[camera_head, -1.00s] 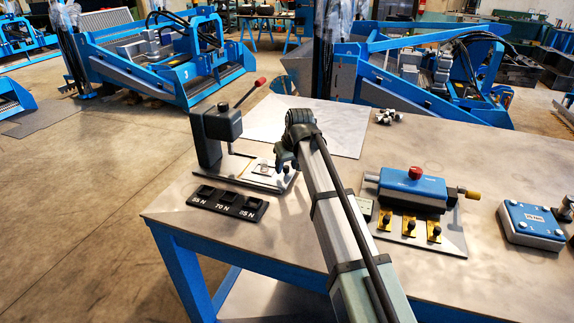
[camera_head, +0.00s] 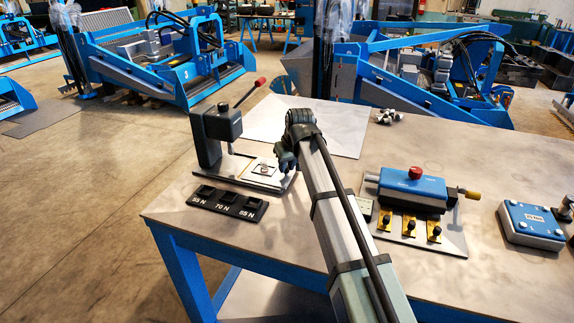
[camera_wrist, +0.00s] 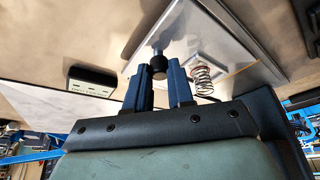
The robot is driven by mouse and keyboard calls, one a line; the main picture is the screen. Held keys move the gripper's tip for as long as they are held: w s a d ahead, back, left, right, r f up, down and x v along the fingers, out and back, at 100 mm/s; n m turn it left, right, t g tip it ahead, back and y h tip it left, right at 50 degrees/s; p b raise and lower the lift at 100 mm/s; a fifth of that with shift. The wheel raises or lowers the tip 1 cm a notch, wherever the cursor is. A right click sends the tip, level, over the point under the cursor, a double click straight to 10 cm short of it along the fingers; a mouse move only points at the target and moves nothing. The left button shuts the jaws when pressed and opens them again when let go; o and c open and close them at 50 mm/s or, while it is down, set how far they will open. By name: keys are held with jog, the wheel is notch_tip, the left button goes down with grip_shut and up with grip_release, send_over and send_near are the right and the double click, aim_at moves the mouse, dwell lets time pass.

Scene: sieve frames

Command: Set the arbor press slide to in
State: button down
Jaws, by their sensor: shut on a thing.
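The arbor press (camera_head: 222,122) stands at the left end of the bench, with a dark head and a red-tipped lever. Its pale slide (camera_head: 259,164) lies on the base plate, and a small coil spring (camera_head: 265,168) stands on it. The spring also shows in the wrist view (camera_wrist: 203,80), right of my fingers. My gripper (camera_head: 284,163) is at the slide's right side. In the wrist view, my gripper (camera_wrist: 157,72) is shut on a round black knob (camera_wrist: 157,62) on a metal stem. My fingers partly hide the knob in the head view.
A black block (camera_head: 227,205) with several force-marked pads lies in front of the press. A blue fixture (camera_head: 412,188) with a red knob and a blue box (camera_head: 533,222) stand to the right. A pale sheet (camera_head: 300,124) lies behind my arm.

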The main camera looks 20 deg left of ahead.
send_near(252, 168)
jog(key=w+a+f, duration=0.1)
jog(key=f, duration=0.2)
jog(key=w+a+f, duration=0.1)
jog(key=shift+w+a+f, duration=0.25)
jog(key=shift+w+a, duration=0.05)
jog(key=shift+w, duration=0.05)
jog(key=c, duration=1.3)
grip_release()
jog(key=shift+a, duration=0.1)
jog(key=o, duration=0.3)
jog(key=v, duration=1.3)
jog(key=shift+s+d+r, duration=0.1)
jog(key=shift+d+r, duration=0.1)
jog(key=shift+r, duration=0.15)
